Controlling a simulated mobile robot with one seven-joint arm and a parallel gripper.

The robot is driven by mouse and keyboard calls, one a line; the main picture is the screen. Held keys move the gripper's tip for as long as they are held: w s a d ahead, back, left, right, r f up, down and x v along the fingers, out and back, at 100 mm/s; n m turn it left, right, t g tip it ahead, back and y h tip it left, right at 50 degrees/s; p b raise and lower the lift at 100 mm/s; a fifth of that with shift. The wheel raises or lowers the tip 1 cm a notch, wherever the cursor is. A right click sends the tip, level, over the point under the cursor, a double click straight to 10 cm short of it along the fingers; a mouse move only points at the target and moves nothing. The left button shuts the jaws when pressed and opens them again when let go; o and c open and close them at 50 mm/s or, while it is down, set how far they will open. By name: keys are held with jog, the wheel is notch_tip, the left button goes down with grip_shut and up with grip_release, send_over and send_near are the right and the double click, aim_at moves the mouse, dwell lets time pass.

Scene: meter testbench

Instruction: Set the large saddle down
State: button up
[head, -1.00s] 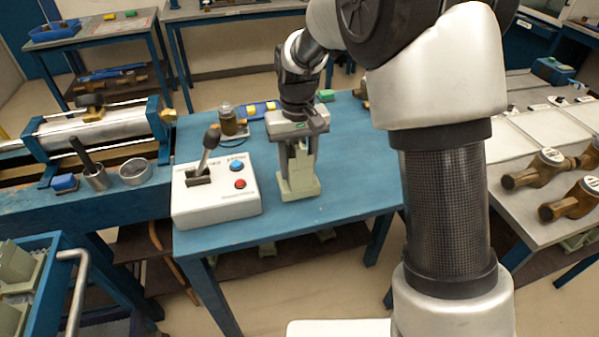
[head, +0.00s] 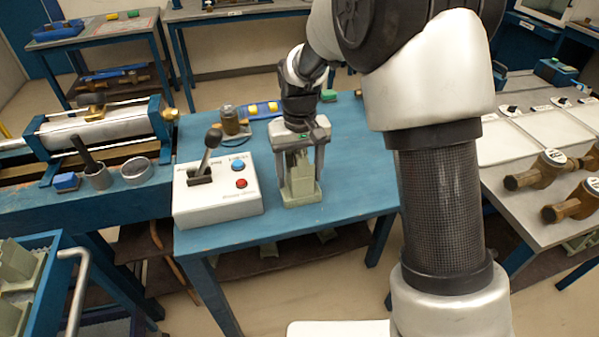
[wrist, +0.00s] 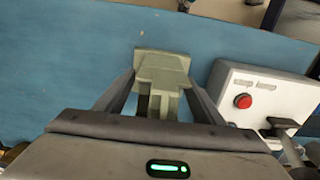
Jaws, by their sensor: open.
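The large saddle (head: 301,186) is a pale green block with a wider foot. It stands upright on the blue table (head: 345,185), just right of the control box. My gripper (head: 303,160) is above it, pointing down, with one finger on each side. In the wrist view the saddle (wrist: 162,75) lies between the open fingers of my gripper (wrist: 163,95), with gaps showing beside it. The lower part of the saddle's near side is hidden by the gripper body in the wrist view.
The white control box (head: 217,190) with a lever and two buttons stands close to the left of the saddle. A small jar (head: 231,121) and a blue-yellow item (head: 262,110) are behind. The table's right part is clear. Brass meters (head: 537,168) lie on the right bench.

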notch_tip(320, 180, up, 12)
jog(key=shift+f+p, duration=0.2)
jog(key=shift+p, duration=0.35)
jog(key=shift+d+r, duration=0.1)
jog(key=shift+r, duration=0.4)
jog(key=s+d+r+m+t, duration=0.2)
jog(key=s+d+r+t, duration=0.1)
jog(key=s+d+r, duration=0.75)
jog(key=s+d+f+t, duration=0.1)
jog(key=s+d, duration=0.1)
jog(key=s, duration=0.4)
jog(key=s+d+f+m+t, duration=0.1)
jog(key=s, duration=0.5)
jog(key=shift+s+d+f+t, duration=0.25)
jog(key=shift+s+d+t, duration=0.05)
jog(key=shift+d, duration=0.1)
